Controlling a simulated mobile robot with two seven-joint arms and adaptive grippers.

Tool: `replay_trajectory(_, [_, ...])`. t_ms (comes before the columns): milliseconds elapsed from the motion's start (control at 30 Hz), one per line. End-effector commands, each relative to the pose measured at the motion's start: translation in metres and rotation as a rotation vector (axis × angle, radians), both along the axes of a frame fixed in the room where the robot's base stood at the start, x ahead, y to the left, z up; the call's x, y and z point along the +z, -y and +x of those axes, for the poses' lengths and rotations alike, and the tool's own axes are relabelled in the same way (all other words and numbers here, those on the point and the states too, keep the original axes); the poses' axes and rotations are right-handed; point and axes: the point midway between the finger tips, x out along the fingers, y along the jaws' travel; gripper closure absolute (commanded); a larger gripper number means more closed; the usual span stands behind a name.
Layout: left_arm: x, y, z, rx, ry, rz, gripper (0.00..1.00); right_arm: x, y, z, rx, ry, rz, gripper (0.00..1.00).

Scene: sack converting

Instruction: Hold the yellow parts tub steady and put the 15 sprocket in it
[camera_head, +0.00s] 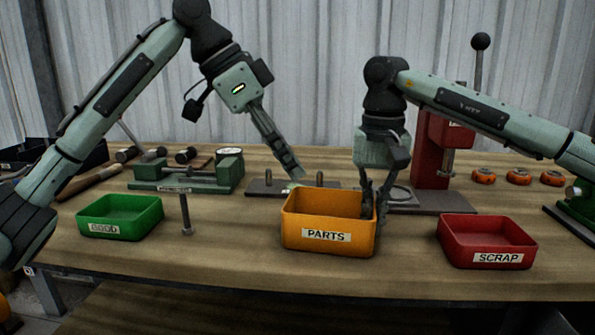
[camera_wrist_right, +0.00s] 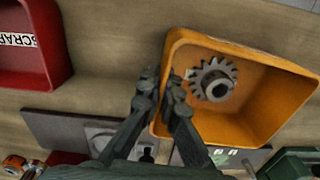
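The yellow parts tub (camera_head: 300,235), labelled PARTS, stands upright at the middle of the bench's front. A grey toothed sprocket (camera_wrist_right: 212,82) with a raised hub lies inside the tub (camera_wrist_right: 262,128) in the right wrist view; its number is not readable. The tub's front wall hides it in the head view. My right gripper (camera_head: 376,208) is at the tub's right wall, with one finger inside and one outside, closed on the wall (camera_wrist_right: 163,92). My left gripper (camera_head: 293,172) hangs above and behind the tub's back left edge, with nothing visible in it; its finger gap does not show.
A green tub (camera_head: 92,222) stands left and a red SCRAP tub (camera_head: 488,262) right. An upright bolt-like post (camera_head: 185,215) stands between the green and yellow tubs. Behind are a plate with pegs (camera_head: 265,188), a green fixture (camera_head: 160,180), a red press (camera_head: 432,150) and several orange discs (camera_head: 518,177).

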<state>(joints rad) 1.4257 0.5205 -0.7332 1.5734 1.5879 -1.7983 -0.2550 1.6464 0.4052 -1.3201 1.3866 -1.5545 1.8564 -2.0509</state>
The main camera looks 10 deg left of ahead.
Motion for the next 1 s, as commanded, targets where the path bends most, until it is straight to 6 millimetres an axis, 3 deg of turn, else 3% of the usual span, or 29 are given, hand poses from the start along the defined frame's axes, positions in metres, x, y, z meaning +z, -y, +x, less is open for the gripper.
replay_trajectory(33, [0.000,-0.001,0.000,0.000,0.000,0.000,0.62,-0.008,-0.002,-0.003,0.007,-0.015,-0.004,1.00])
replay_trajectory(233, [0.000,-0.001,0.000,0.000,0.000,0.000,0.62,-0.008,-0.002,-0.003,0.007,-0.015,-0.004,1.00])
replay_trajectory(467, [0.000,-0.001,0.000,0.000,0.000,0.000,0.62,-0.005,-0.001,-0.002,0.004,-0.009,-0.002,0.71])
replay_trajectory(767, [0.000,-0.001,0.000,0.000,0.000,0.000,0.62,-0.002,0.000,-0.001,0.001,-0.005,-0.002,0.71])
replay_trajectory(1000, [0.001,-0.001,0.000,0.000,0.000,0.000,0.62,0.030,-0.001,0.000,0.001,-0.001,-0.001,0.71])
